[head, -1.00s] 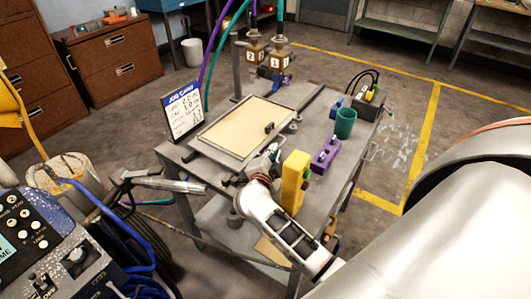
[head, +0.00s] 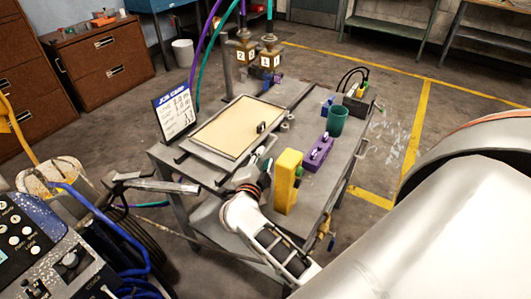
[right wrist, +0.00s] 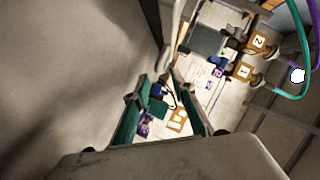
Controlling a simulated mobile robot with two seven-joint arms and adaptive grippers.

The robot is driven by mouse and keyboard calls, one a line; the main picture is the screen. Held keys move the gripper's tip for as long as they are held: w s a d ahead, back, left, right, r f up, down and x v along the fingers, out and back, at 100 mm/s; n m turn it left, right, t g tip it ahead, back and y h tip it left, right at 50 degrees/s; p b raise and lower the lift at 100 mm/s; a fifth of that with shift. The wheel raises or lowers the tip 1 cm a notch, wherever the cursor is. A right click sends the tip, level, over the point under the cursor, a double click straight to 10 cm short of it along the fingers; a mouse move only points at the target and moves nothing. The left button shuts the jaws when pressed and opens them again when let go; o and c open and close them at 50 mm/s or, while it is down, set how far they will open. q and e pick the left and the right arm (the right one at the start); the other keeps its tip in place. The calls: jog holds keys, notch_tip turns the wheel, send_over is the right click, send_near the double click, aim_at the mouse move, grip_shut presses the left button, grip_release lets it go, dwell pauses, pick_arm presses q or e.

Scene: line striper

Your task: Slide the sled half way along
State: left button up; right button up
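What I take to be the sled is the framed tan board (head: 225,135) on the grey cart, lying over two dark rails whose ends stick out at its near side. A small black knob (head: 262,127) stands at its right edge. My right gripper (head: 262,156) is beside the board's near right corner, left of a yellow block (head: 288,178). In the right wrist view its two fingers (right wrist: 160,98) are apart with nothing between them. I cannot tell whether it touches the board. My left gripper is not in view.
Two brass units (head: 258,58) marked 1 and 2 stand behind the board with hoses. A job card (head: 174,113) stands at its left. A purple block (head: 318,152) and a green cup (head: 337,121) are on the right of the cart. A metal handle (head: 155,184) reaches toward the cart's near left.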

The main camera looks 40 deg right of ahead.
jog(key=v, duration=0.7)
jog(key=shift+s+a, duration=0.1)
jog(key=shift+a, duration=0.05)
